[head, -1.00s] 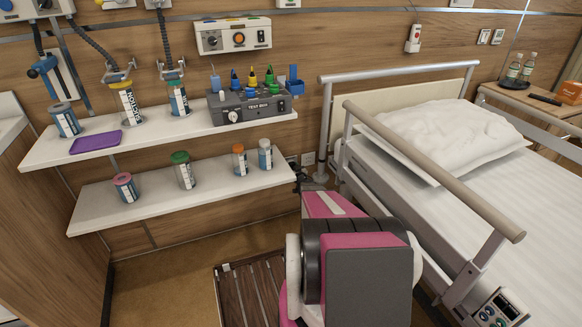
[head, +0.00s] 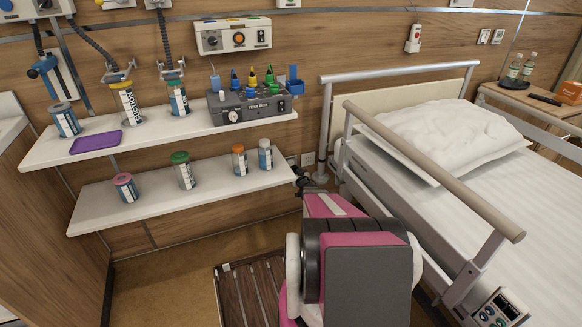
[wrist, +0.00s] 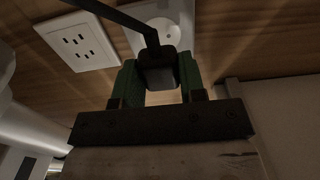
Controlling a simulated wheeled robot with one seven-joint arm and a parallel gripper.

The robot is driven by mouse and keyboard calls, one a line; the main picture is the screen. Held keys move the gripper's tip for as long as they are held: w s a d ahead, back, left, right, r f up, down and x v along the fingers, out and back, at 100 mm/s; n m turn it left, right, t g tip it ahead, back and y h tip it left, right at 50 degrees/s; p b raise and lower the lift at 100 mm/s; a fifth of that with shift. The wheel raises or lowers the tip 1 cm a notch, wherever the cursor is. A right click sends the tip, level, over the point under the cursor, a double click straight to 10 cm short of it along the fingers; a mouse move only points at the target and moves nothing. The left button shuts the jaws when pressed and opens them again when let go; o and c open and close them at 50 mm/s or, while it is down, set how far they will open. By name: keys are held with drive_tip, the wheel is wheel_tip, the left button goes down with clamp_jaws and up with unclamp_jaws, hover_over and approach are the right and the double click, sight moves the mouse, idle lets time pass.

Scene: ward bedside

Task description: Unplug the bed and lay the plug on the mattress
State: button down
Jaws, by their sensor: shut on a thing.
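My gripper (wrist: 160,84) shows in the wrist view with its green fingers on either side of a dark plug (wrist: 157,58), shut on it. A black cable (wrist: 118,16) runs from the plug up to the left. A round white wall socket (wrist: 172,22) is right behind the plug; I cannot tell whether the plug is seated in it or just apart. In the head view my arm hides most of the gripper and the plug. The bed's white mattress (head: 500,215) is on the right, behind a raised side rail (head: 435,165).
A multi-slot wall outlet (wrist: 76,41) is left of the socket. In the head view, two shelves (head: 150,209) with jars and a test box (head: 248,106) are on the left. A pillow (head: 440,137) lies at the bed's head; the mattress below it is bare.

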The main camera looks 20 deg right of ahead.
drive_tip(key=shift+s, duration=0.9)
